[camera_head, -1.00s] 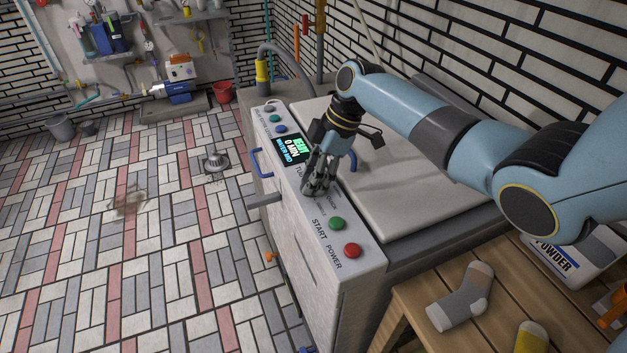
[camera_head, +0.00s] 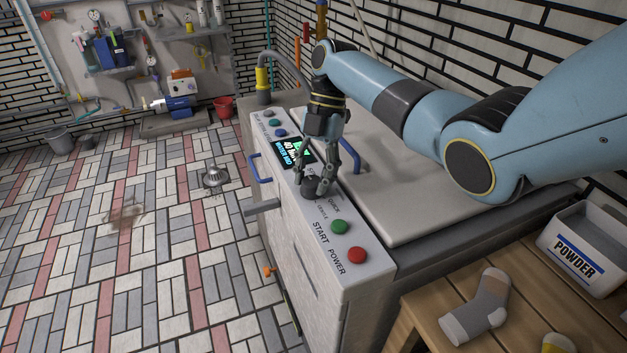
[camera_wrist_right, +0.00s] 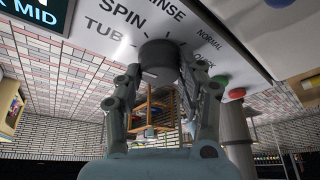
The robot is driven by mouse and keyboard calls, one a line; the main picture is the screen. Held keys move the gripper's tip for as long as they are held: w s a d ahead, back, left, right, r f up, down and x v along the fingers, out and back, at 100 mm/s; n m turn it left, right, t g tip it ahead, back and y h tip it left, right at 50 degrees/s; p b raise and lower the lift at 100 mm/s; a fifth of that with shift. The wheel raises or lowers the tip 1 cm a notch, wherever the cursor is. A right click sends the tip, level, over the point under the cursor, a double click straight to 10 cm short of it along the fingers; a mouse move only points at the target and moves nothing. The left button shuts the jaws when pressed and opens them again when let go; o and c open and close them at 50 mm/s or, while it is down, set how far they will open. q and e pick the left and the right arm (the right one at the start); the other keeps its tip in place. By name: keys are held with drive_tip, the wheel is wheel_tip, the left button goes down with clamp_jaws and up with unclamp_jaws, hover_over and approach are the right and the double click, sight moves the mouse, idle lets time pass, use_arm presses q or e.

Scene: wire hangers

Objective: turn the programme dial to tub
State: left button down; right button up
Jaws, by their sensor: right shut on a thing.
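The programme dial (camera_head: 310,188) is a dark grey round knob on the white control panel of the washing machine. In the right wrist view the dial (camera_wrist_right: 158,54) shows large, with the words TUB, SPIN, RINSE, NORMAL and QUICK around it. I cannot make out which word its mark points to. My right gripper (camera_head: 322,183) comes down from above and is shut on the dial, with one finger on each side of it; both fingers also show in the right wrist view (camera_wrist_right: 162,75). The display (camera_head: 292,153) is lit and partly hidden by the gripper. My left gripper is not in view.
A green start button (camera_head: 339,227) and a red power button (camera_head: 356,256) sit close to the dial on the panel. A blue handle (camera_head: 350,157) stands on the lid behind. A wooden bench (camera_head: 437,311) with a sock (camera_head: 478,308) and a powder box (camera_head: 582,250) is at the lower right.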

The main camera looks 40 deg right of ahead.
drive_tip(key=shift+n, duration=0.7)
drive_tip(key=o, duration=1.1)
drive_tip(key=shift+o, duration=0.2)
drive_tip(key=v, duration=0.7)
drive_tip(key=shift+w+r, duration=0.2)
drive_tip(key=shift+r, duration=0.05)
